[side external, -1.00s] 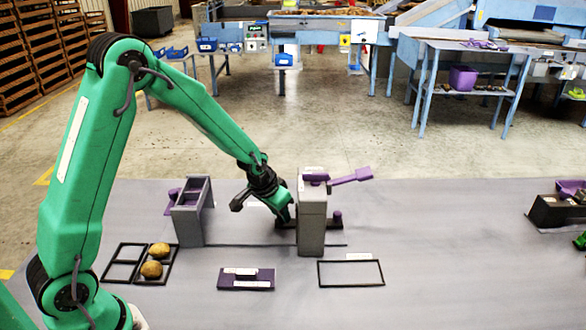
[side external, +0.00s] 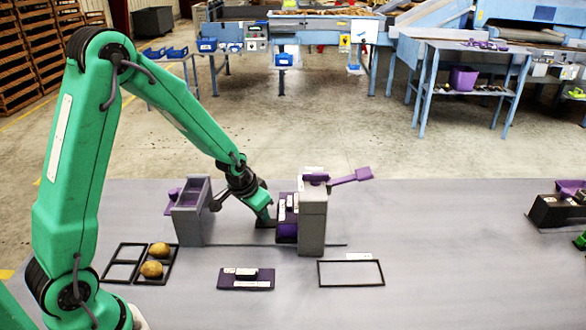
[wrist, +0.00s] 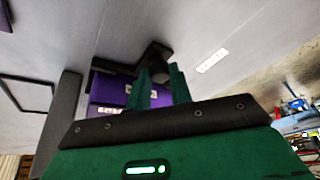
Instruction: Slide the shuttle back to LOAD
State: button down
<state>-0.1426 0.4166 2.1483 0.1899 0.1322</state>
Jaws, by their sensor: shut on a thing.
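The purple shuttle (side external: 287,230) stands at the left side of the grey right-hand tower (side external: 312,222), partly hidden by it. My gripper (side external: 265,221) is low over the table, just left of the shuttle. In the wrist view, the two green fingers of my gripper (wrist: 162,88) are closed around a dark post that seems to be the shuttle's handle (wrist: 158,58). The purple shuttle body (wrist: 112,88) shows to their left, partly hidden by a finger. A thin dark track (side external: 335,245) runs along the table between the towers. I cannot read which end is LOAD.
A grey frame-like stand (side external: 190,222) stands at the left. Two potatoes (side external: 152,269) lie in a black divided frame (side external: 122,270). A purple lever (side external: 350,177) tops the right tower.

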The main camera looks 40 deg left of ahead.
jog(key=c, duration=1.3)
grip_release()
jog(key=shift+w, duration=0.1)
jog(key=shift+o, duration=0.2)
jog(key=shift+r, duration=0.1)
jog(key=v, duration=0.7)
jog(key=shift+r, duration=0.3)
